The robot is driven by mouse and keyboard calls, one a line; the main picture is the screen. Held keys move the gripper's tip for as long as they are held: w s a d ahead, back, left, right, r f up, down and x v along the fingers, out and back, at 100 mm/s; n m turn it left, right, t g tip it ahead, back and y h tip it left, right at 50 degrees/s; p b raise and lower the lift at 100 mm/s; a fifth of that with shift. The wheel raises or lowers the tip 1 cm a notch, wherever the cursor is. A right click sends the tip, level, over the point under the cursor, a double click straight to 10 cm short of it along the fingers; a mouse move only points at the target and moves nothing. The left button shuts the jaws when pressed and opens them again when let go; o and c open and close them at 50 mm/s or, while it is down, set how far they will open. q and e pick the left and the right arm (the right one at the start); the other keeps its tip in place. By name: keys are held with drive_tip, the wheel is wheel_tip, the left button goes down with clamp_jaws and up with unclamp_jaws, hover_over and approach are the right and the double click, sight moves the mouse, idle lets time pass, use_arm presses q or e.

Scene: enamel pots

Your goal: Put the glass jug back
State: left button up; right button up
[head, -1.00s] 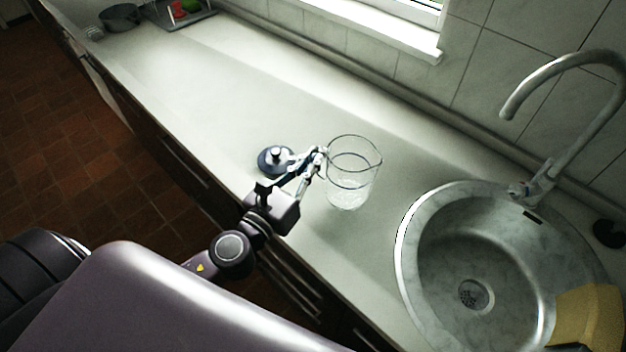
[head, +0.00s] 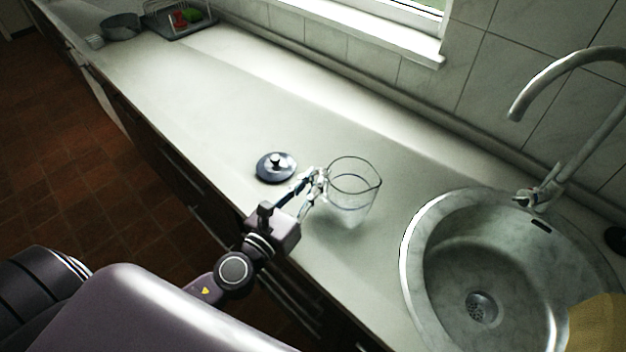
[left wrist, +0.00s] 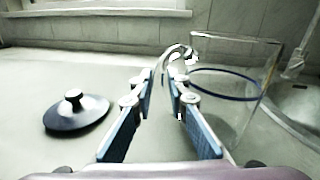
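The clear glass jug (head: 362,206) is over the counter, left of the sink, with its handle toward my left gripper. My left gripper (head: 318,180) appears closed on the jug's handle; the fingers stand close together in the left wrist view (left wrist: 161,85), with the curved handle (left wrist: 178,52) at their tips. The jug's body (left wrist: 232,62) fills the upper right of that view. I cannot tell whether its bottom touches the counter. My right gripper is not in view.
A dark lid (head: 277,168) with a knob lies on the counter left of the jug. The round sink (head: 425,265) and its tap (head: 545,195) are at the right. A grey pot (head: 122,27) and a rack (head: 180,32) stand far left. The counter between is clear.

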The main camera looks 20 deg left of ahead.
use_arm(q)
drive_tip(key=shift+o, duration=0.5)
drive_tip(key=shift+r, duration=0.25)
drive_tip(key=s+b, duration=0.2)
drive_tip(key=s, duration=0.1)
drive_tip(key=s+a+b, duration=0.1)
drive_tip(key=s+b, duration=0.1)
drive_tip(key=s, duration=0.2)
drive_tip(key=s+b, duration=0.2)
drive_tip(key=s, duration=0.1)
drive_tip(key=shift+s+a+f, duration=0.25)
drive_tip(key=shift+s+f, duration=0.05)
drive_tip(key=shift+f, duration=0.05)
drive_tip(key=shift+s+a+r, duration=0.1)
drive_tip(key=shift+s+r, duration=0.15)
drive_tip(key=shift+s, duration=0.4)
